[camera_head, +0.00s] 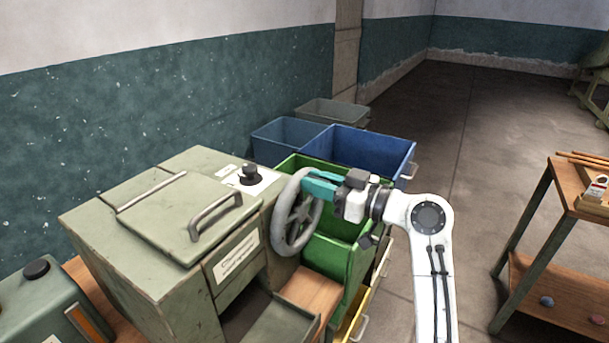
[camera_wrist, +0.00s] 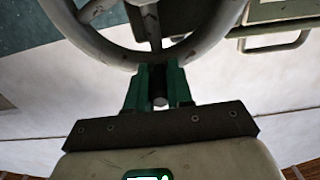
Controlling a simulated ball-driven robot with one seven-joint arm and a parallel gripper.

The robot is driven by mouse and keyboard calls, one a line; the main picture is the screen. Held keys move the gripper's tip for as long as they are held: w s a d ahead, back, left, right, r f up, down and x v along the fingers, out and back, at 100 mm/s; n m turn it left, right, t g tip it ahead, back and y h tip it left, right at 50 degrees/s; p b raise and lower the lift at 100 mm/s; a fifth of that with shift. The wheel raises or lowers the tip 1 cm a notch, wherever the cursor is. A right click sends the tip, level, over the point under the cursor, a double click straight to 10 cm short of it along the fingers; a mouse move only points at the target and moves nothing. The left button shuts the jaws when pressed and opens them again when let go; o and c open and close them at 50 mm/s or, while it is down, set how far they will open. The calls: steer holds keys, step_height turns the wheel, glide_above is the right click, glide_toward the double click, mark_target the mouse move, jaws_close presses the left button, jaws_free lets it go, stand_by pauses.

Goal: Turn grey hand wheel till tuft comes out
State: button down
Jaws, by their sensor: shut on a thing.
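The grey hand wheel (camera_head: 281,222) stands upright on the right side of a pale green machine (camera_head: 160,235). My gripper (camera_head: 318,184) reaches in from the right with its green fingers at the upper part of the wheel. In the wrist view the wheel (camera_wrist: 98,43) arcs across the top. There my gripper (camera_wrist: 157,80) is shut on a dark peg with a lighter round end, which looks like the wheel's handle, close to the rim. An open tray (camera_head: 270,325) juts out below the machine's dark opening (camera_head: 240,303). I see no tuft in either view.
A green bin (camera_head: 335,255) and blue bins (camera_head: 365,150) stand close behind and right of the wheel. A black knob (camera_head: 249,174) is on the machine's top. A wooden-topped table (camera_head: 545,205) stands at right, with free floor between.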

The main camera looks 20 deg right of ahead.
steer(key=w+d+b, duration=0.1)
steer(key=w+d+f+b, duration=0.1)
steer(key=d, duration=0.1)
steer(key=shift+w+b, duration=0.1)
steer(key=shift+b, duration=0.2)
steer(key=shift+r, duration=0.1)
steer(key=w+d+f+b, duration=0.1)
steer(key=d+f+b, duration=0.1)
steer(key=b, duration=0.1)
steer(key=shift+w+d+f+b, duration=0.1)
steer(key=shift+w+d+b, duration=0.1)
steer(key=shift+w+b, duration=0.15)
